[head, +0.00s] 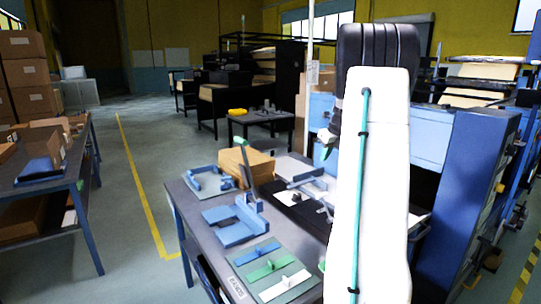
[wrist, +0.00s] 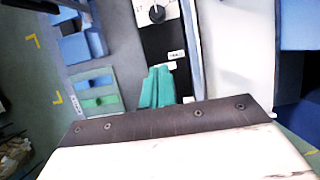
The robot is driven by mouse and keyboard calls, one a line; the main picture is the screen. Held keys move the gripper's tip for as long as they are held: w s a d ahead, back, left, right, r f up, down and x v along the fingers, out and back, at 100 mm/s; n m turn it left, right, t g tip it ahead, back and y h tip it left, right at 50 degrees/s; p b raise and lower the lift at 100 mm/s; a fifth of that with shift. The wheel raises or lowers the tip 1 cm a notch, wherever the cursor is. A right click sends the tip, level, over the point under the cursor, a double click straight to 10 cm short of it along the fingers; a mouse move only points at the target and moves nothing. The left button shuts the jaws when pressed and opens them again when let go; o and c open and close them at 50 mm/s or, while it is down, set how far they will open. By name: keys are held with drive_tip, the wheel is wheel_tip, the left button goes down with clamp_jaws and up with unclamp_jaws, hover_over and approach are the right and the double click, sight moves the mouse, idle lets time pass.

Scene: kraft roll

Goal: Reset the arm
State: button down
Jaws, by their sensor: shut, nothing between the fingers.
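My gripper (wrist: 157,88) shows in the wrist view as two teal fingers side by side, closed together with nothing between them. They are over the worktable, near a black strip with white labels. In the head view my raised white arm, with a teal cable along it, covers the right-centre of the picture. I cannot clearly make out the fingers there. The worktable (head: 186,216) stands in front of me and to the left of the arm. The arm hides part of its right side.
A grey board (head: 246,260) with blue, green and white pieces lies at the table's near end. Blue fixtures (head: 235,222) and a cardboard box (head: 247,164) stand behind it. A blue machine (head: 470,180) stands close on the right. The floor left of the table is clear.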

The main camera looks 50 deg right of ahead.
drive_tip(key=s+a+n+g+y, duration=0.1)
drive_tip(key=s+a+n+g, duration=0.15)
drive_tip(key=a+n, duration=1.15)
drive_tip(key=s+a+n+g+y, duration=0.1)
drive_tip(key=s+a+n, duration=0.3)
drive_tip(key=a+n, duration=1.05)
drive_tip(key=s+a+n, duration=0.5)
drive_tip(key=s+a, duration=0.1)
drive_tip(key=a, duration=0.7)
drive_tip(key=s+a+r+n+h, duration=0.1)
drive_tip(key=s+a+n, duration=0.4)
drive_tip(key=a, duration=0.9)
drive_tip(key=shift+s+a+r+t, duration=0.25)
drive_tip(key=shift+s+t, duration=0.1)
drive_tip(key=shift+s, duration=0.85)
